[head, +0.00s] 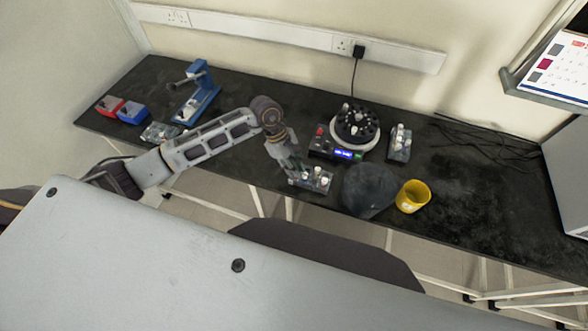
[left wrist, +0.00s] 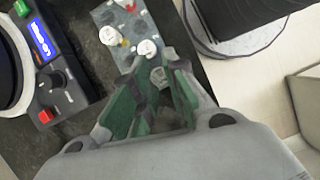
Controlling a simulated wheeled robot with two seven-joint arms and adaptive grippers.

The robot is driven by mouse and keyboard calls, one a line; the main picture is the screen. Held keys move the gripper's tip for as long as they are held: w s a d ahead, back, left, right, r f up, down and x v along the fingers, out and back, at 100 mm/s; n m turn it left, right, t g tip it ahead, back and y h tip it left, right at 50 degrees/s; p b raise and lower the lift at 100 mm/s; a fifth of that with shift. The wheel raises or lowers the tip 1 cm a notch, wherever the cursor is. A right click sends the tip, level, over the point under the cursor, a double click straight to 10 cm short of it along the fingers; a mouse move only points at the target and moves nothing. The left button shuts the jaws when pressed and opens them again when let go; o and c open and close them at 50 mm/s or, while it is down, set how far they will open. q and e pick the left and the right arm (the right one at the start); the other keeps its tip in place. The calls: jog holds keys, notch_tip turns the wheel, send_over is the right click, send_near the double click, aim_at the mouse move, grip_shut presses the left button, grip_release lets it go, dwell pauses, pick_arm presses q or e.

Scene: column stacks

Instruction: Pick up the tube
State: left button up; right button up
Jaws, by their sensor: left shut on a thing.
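My left gripper (head: 296,178) is at the near-left end of a small clear rack (head: 326,187) by the table's front edge. In the left wrist view its green-padded fingers (left wrist: 158,80) are closed around a tube (left wrist: 158,74), whose pale top shows between the fingertips. The tube's lower part is hidden, so I cannot tell whether it still sits in the rack. Two other white-capped tubes, one nearer (left wrist: 147,47) and one farther (left wrist: 107,35), stand in the same rack (left wrist: 128,22). My right gripper is not in view.
A round centrifuge-like machine (head: 337,153) with a lit display stands behind the rack. Another rack (head: 400,143) is to its right. A blue device (head: 197,95) stands left; the table's right side is mostly clear.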

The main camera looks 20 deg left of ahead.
pick_arm(q)
notch_tip(320, 180, up, 9)
jog(key=shift+b, duration=0.8)
jog(key=shift+f, duration=0.1)
